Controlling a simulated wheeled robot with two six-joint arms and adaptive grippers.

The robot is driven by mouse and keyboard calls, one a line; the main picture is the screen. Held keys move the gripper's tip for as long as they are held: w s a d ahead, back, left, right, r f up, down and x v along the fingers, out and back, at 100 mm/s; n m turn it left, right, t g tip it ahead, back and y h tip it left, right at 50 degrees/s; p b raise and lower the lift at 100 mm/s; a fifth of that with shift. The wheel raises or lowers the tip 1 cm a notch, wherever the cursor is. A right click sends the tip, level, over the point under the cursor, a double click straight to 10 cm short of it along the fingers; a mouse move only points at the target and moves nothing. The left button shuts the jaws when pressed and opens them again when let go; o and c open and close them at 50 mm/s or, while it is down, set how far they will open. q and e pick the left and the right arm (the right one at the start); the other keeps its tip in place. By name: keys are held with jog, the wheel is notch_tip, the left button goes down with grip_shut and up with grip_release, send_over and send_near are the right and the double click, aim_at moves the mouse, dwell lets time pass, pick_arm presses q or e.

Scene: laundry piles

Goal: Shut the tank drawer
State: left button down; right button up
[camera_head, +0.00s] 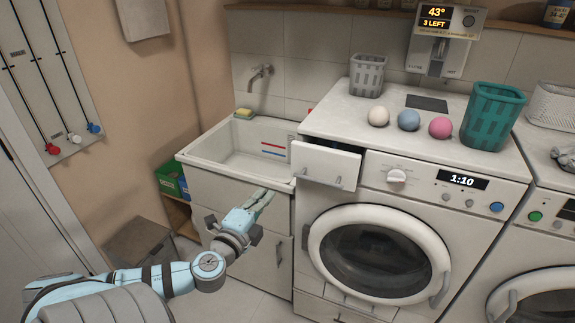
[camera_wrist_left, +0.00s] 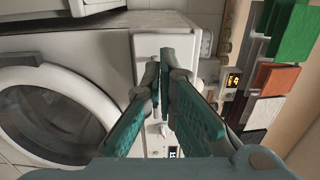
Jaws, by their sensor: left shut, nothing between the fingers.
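The tank drawer (camera_head: 327,166) is the white drawer at the top left of the washing machine (camera_head: 372,252). It stands pulled out, with its front ahead of the control panel and its inside showing behind the front. A small grey handle is on its front. My left gripper (camera_head: 268,198) is shut and empty, left of the drawer and lower in the head view, in front of the sink cabinet. In the left wrist view the shut fingers (camera_wrist_left: 160,68) overlap the white drawer front (camera_wrist_left: 146,44); I cannot tell any contact. My right gripper is out of view.
A sink (camera_head: 237,148) stands left of the machine. On the machine top are three balls (camera_head: 409,120), a grey basket (camera_head: 367,75) and a teal basket (camera_head: 492,115). The round door (camera_head: 380,253) below is shut. Floor at the front is partly clear.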

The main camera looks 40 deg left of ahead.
pick_arm(q)
jog(key=x, duration=1.4)
jog(key=shift+d, duration=0.15)
